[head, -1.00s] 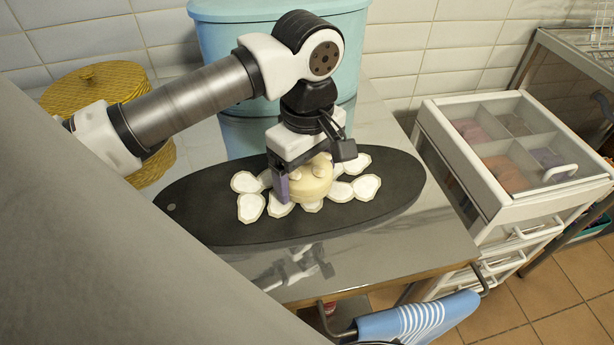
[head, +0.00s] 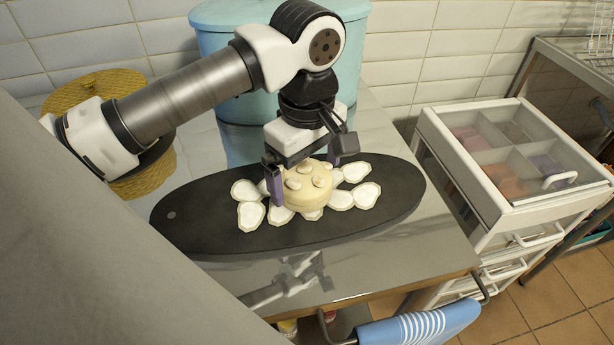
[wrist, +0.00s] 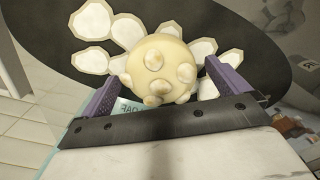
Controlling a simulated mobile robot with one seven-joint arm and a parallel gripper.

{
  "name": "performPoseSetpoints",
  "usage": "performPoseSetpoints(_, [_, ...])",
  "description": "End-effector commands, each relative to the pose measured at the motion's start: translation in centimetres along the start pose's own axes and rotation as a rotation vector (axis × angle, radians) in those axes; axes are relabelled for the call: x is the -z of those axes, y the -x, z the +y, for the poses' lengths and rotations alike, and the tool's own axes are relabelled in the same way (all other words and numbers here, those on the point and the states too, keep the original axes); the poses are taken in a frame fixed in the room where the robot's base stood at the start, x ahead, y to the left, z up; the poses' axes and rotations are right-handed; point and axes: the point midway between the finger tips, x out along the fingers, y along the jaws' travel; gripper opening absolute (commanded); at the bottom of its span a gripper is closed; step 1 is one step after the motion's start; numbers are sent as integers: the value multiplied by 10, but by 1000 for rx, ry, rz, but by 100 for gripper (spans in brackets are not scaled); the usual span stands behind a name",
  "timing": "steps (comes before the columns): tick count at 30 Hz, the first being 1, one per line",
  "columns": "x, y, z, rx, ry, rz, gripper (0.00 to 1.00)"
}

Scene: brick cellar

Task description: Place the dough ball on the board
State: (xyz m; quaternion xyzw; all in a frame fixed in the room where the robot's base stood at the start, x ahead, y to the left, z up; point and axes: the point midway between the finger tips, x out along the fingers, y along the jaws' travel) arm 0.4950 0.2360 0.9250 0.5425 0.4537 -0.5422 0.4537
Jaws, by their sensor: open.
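The dough ball (head: 307,186) is a pale, rounded lump with several small knobs on top. It rests at the middle of the dark oval board (head: 190,215), among flat white pieces. My gripper (head: 308,180) is open just above and behind it, with one purple finger on the left side of the dough and the other at its right rear. In the wrist view the dough ball (wrist: 160,68) shows just beyond and between the two purple fingers (wrist: 168,85). I cannot tell whether the fingers touch it.
Several white, scalloped flat pieces (head: 250,215) lie around the dough. A light blue bin (head: 240,70) stands behind the board, and a yellow woven basket (head: 90,85) is at the left. A white drawer cabinet (head: 470,190) stands to the right. The counter's front strip is clear.

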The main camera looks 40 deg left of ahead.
Motion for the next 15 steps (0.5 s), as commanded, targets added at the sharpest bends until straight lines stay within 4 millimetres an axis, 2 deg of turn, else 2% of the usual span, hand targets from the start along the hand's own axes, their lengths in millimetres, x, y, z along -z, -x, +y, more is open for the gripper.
performPoseSetpoints(3, [0, 27, 1, -2, 0, 2, 100])
performPoseSetpoints(9, [0, 69, 1, -3, 0, 1, 100])
performPoseSetpoints(15, [0, 93, 0, -1, 0, 0, 100])
